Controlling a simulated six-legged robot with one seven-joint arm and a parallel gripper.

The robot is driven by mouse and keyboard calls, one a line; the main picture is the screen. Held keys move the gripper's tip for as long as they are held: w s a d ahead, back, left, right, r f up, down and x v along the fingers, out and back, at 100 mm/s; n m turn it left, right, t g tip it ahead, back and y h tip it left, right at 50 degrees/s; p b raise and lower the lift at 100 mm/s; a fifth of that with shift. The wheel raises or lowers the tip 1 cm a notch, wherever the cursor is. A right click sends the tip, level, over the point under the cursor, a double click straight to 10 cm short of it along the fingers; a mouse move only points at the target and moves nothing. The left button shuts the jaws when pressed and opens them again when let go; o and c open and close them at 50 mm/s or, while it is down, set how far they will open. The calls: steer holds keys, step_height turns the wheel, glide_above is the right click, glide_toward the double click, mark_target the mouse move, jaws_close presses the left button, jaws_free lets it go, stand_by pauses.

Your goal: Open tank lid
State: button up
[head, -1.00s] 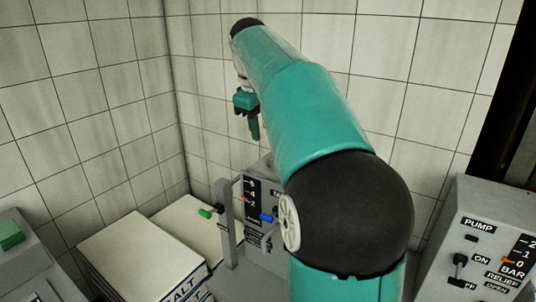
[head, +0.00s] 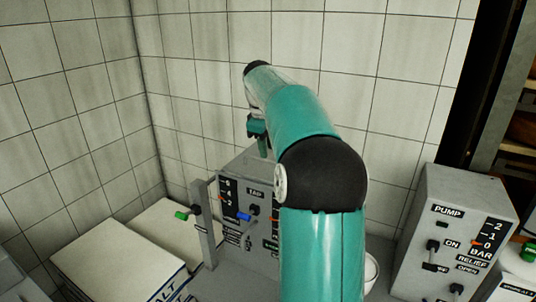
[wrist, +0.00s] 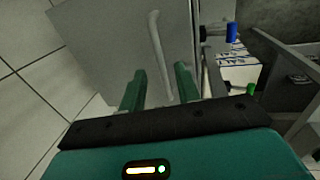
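A grey box with a black gauge panel and a "TAP" label, which looks like the tank (head: 226,172), stands against the tiled wall in the head view. Its lid cannot be told apart there, as my arm hides the right part. In the wrist view a broad grey face (wrist: 105,40) of it carries a pale bent bar (wrist: 157,50), perhaps a handle. My gripper (head: 262,148) is just above the box top in the head view. In the wrist view its two green fingers (wrist: 159,88) are apart, with the bar's lower part seen between them. No grip on it shows.
A blue-ended lever (head: 243,216) and a green-ended lever (head: 181,215) stick out of the box front and a grey post. White salt sacks (head: 120,262) lie at left. A grey pump box (head: 450,215) stands at right, near a shelf. Tiled walls close the back and left.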

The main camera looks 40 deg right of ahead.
steer(key=shift+w+d+f, duration=0.1)
steer(key=shift+d+f, duration=0.05)
steer(key=shift+f, duration=0.7)
steer(key=shift+d+f, duration=0.15)
steer(key=shift+f, duration=0.65)
jaws_close()
steer(key=shift+r, duration=0.15)
